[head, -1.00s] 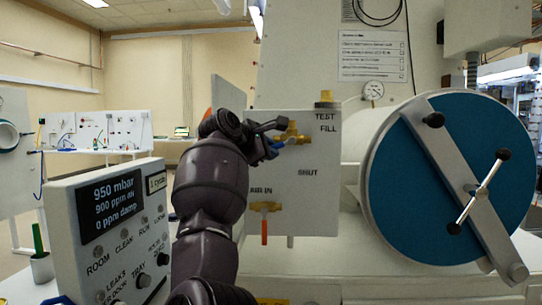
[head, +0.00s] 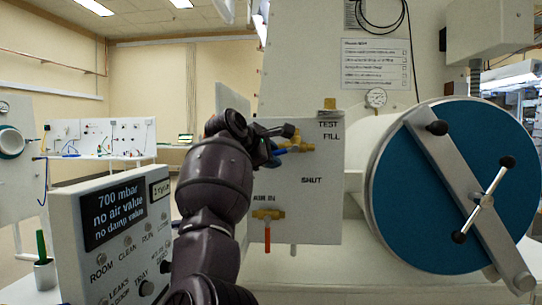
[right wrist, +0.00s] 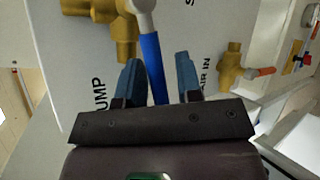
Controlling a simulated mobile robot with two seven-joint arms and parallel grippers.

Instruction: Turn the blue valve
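The blue valve has a blue lever (right wrist: 151,62) on a brass body (right wrist: 124,36), mounted on the white panel (head: 322,218). In the head view its brass part (head: 304,147) shows near the words TEST, FILL and SHUT, and my gripper hides much of the lever. My right gripper (head: 284,139) is at the valve. In the right wrist view its two blue-grey fingers (right wrist: 159,75) stand apart, one on each side of the lever. A gap shows beside the lever, more clearly on the right; firm contact is not visible. My left gripper is not in view.
A brass valve with an orange-red handle (head: 267,232) sits below, by AIR IN. A display box (head: 117,240) reading 700 mbar stands at left. A large blue round door (head: 425,215) with a bar and handle is at right. A gauge (head: 376,98) is above.

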